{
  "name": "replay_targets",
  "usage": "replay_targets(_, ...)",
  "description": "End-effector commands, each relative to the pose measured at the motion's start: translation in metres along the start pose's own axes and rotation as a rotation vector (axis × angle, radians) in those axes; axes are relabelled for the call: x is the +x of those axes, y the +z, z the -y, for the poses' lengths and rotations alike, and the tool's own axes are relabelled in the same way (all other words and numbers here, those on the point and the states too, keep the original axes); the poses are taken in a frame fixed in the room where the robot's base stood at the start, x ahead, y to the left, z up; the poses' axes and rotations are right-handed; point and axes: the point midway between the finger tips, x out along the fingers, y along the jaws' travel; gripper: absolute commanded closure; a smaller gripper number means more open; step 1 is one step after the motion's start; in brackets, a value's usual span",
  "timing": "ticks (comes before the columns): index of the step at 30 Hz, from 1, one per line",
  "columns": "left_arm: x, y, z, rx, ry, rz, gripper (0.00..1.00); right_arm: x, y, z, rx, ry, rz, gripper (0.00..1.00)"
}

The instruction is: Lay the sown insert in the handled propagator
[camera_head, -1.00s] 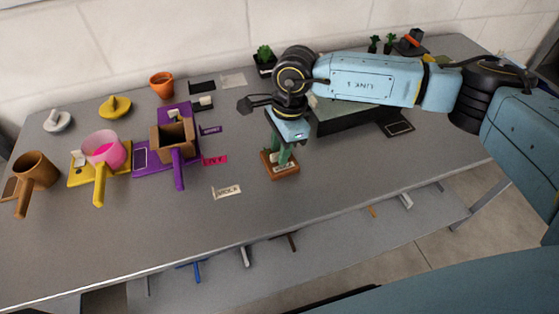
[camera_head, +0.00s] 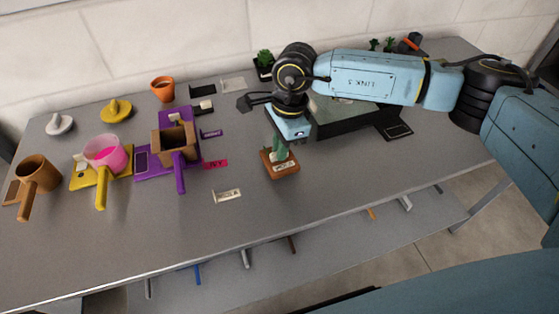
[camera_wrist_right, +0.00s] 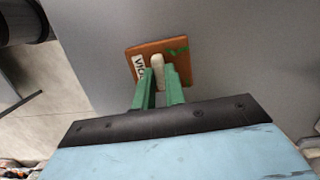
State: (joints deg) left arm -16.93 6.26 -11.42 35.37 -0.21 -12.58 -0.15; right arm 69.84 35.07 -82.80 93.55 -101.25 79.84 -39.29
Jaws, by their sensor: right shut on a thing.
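My right gripper (camera_wrist_right: 158,92) has green fingers on either side of a pale upright knob and is shut on it. The knob belongs to a square orange-brown insert (camera_wrist_right: 144,50), with a white lettered label and a green mark on top. In the head view the insert (camera_head: 287,170) is under the gripper, at the middle of the table; whether it touches the tabletop I cannot tell. Handled vessels stand to the left: a brown one (camera_head: 38,170), a pink cup (camera_head: 105,156) on a yellow handled base (camera_head: 83,181), and a brown box (camera_head: 160,148) on a purple handled base (camera_head: 153,162). My left gripper is not seen.
Loose labels, one white (camera_head: 227,196) and one pink (camera_head: 215,164), lie between the insert and the vessels. Yellow (camera_head: 116,111) and grey (camera_head: 60,124) lids and an orange pot (camera_head: 162,88) stand behind. A dark tray (camera_head: 345,118) is beyond my right wrist.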

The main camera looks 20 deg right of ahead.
Motion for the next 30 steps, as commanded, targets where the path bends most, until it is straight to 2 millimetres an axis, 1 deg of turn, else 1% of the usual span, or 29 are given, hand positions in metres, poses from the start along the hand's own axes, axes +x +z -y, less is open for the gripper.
replay_targets(1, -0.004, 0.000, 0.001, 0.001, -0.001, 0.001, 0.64, -0.006, 0.001, 0.000, 0.000, -0.001, 0.000, 1.00)
replay_targets(21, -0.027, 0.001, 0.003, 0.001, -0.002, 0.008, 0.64, -0.051, 0.008, 0.000, 0.000, -0.001, 0.002, 1.00)
replay_targets(30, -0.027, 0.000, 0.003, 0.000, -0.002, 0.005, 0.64, -0.052, 0.008, 0.000, 0.000, 0.000, 0.001, 1.00)
